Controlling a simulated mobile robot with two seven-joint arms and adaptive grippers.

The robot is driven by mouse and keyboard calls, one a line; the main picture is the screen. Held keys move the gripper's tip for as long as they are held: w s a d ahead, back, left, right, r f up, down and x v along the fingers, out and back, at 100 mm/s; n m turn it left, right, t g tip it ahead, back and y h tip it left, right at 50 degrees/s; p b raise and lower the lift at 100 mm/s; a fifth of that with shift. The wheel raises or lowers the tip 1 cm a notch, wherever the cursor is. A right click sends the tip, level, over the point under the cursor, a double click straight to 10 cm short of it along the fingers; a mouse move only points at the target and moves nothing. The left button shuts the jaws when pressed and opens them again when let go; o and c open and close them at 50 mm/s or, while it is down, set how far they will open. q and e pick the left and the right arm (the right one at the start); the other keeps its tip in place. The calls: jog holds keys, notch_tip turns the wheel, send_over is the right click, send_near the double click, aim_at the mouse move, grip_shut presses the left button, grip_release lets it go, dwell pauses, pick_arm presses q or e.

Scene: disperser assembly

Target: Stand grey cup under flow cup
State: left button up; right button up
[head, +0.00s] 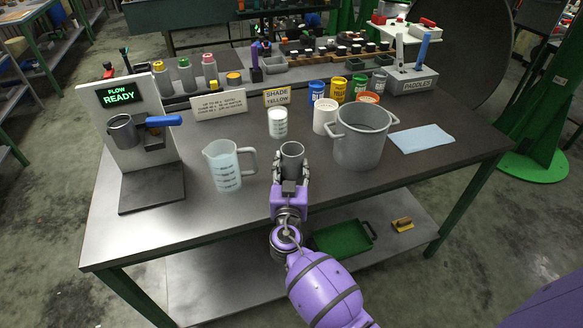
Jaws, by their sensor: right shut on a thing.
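The grey cup (292,152) is a small metal cylinder, upright near the middle of the table. My right gripper (291,172) is shut on it from the front. I cannot tell whether its base touches the table. The flow cup (122,131) is a grey metal cup on the front of an upright stand (140,92) at the table's left, beside a blue handle (163,121). The stand's display reads "FLOW READY". Its dark base plate (152,190) below the flow cup is bare. My left gripper is not in view.
A measuring jug (225,168) stands between the grey cup and the stand. A large pot (361,140) stands close on the right, with a white container (325,116) and a white-filled beaker (278,122) behind. A blue cloth (421,139) lies at right. The table's front left is clear.

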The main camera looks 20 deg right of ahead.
jog(key=o, duration=1.2)
jog(key=shift+f, duration=0.1)
